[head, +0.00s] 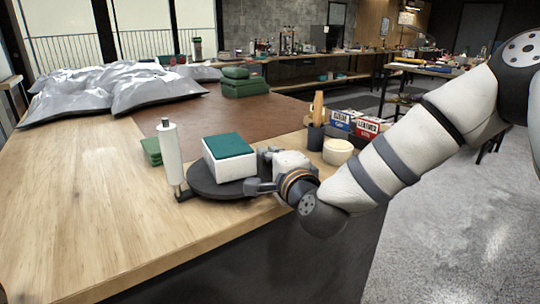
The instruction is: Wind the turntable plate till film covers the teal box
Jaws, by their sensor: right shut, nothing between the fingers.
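A box (229,147) with a teal top and white sides sits on the dark round turntable plate (203,187). I cannot tell whether the white on its sides is film. A white film roll (170,153) stands upright on a spindle at the plate's left edge, and no film strip between roll and box can be made out. My right gripper (257,174) is at the plate's right side, close beside the box. It is shut and holds nothing; whether it touches the plate is unclear. My left gripper is out of view.
Green cloths (152,151) lie behind the roll. A dark cup with brushes (316,128), a cream round tub (337,151) and small cartons (356,122) stand to the right. Silver bags (110,88) and green folded stacks (243,83) are farther back. The left front tabletop is clear.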

